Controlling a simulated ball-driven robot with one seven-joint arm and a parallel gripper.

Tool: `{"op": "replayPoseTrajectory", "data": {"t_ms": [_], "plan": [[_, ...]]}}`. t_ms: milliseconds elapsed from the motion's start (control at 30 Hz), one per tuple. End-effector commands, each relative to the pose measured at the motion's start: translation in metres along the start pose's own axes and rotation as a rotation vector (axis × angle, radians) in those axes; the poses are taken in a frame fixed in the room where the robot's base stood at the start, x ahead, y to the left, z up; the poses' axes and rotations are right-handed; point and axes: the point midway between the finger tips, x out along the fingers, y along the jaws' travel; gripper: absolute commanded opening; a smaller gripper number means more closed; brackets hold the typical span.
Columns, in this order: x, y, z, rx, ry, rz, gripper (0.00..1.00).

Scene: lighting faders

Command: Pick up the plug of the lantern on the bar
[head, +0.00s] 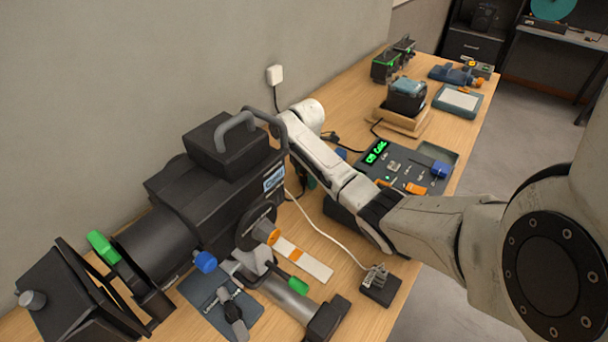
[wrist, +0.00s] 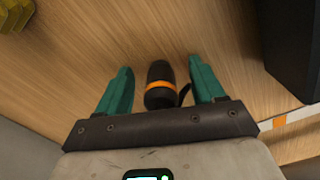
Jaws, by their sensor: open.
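The plug (wrist: 159,98), a black cylinder with an orange band, shows in the wrist view between the two teal fingers of my gripper (wrist: 160,66). The fingers are open, with a gap on each side of the plug. A short dark cable end shows at its right side. How high the plug is above the wood I cannot tell. In the head view the lantern (head: 170,200) is a large black housing with a handle, at the left above a grey bar (head: 287,296). My gripper is mostly hidden there behind the lantern and my arm.
A fader console (head: 405,170) with a green display lies beyond my arm. A black socket box (head: 380,287) with a white cable stands near the table's front edge. A dark block (wrist: 292,50) and a yellow object (wrist: 15,12) flank my gripper. A wall socket (head: 275,74) is behind.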

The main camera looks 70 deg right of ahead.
Motion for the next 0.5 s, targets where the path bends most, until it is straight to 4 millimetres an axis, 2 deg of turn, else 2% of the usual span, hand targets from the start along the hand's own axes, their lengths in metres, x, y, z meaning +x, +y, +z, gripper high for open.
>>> {"op": "replayPoseTrajectory", "data": {"t_ms": [133,500], "plan": [[0.0,0.0,0.0,0.0,0.0,0.0,0.68],[-0.0003,0.0,0.0,0.0,0.0,0.0,0.33]]}}
